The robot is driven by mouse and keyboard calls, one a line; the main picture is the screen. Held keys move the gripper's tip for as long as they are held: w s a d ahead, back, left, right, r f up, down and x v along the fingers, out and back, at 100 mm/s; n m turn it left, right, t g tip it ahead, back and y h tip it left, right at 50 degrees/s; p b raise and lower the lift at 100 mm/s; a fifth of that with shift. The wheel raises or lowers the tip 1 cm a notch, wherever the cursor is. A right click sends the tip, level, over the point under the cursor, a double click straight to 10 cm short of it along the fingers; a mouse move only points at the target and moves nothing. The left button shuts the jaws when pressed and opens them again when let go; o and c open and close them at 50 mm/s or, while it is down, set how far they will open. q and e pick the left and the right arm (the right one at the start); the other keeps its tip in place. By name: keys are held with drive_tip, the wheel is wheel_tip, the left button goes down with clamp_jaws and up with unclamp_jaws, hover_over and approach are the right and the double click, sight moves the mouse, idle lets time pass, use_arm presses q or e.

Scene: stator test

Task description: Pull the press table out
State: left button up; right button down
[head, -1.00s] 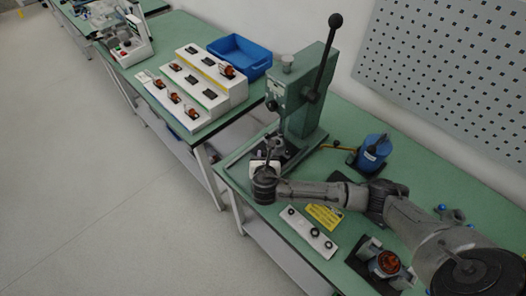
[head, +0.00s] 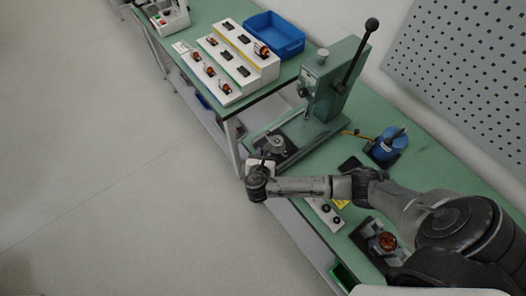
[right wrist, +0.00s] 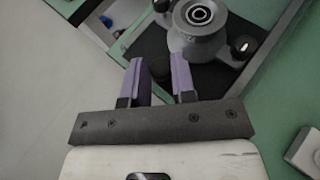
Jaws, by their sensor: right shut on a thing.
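The green press (head: 330,90) with its long black lever stands on the green table. Its dark press table (head: 289,151) sticks out in front of the press column toward the table's front edge, carrying a round grey metal fixture (head: 276,146). The fixture also shows in the right wrist view (right wrist: 198,25) above the dark plate. My right gripper (head: 263,163) is at the front of the press table. In the right wrist view its purple fingers (right wrist: 160,72) are closed around a dark knob at the plate's front edge, partly hidden between them. My left gripper is not in view.
A blue bottle-like device (head: 387,146) stands right of the press. A white strip with rings (head: 325,213) and a dark holder with a copper-wound part (head: 385,240) lie nearer. A stepped white rack (head: 238,60) and blue bin (head: 274,36) stand beyond. Open floor lies left.

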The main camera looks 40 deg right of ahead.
drive_tip(key=c, duration=1.3)
unclamp_jaws()
drive_tip(key=shift+a, duration=0.2)
drive_tip(key=shift+o, duration=0.8)
drive_tip(key=shift+a, duration=0.1)
drive_tip(key=shift+o, duration=1)
drive_tip(key=shift+s+a+r, duration=0.2)
drive_tip(key=shift+s+a, duration=0.05)
drive_tip(key=shift+a, duration=0.05)
drive_tip(key=p+v, duration=0.1)
drive_tip(key=v, duration=1.1)
drive_tip(key=shift+s+a+r+p, duration=0.2)
drive_tip(key=shift+s+a+p, duration=0.05)
drive_tip(key=shift+p, duration=0.15)
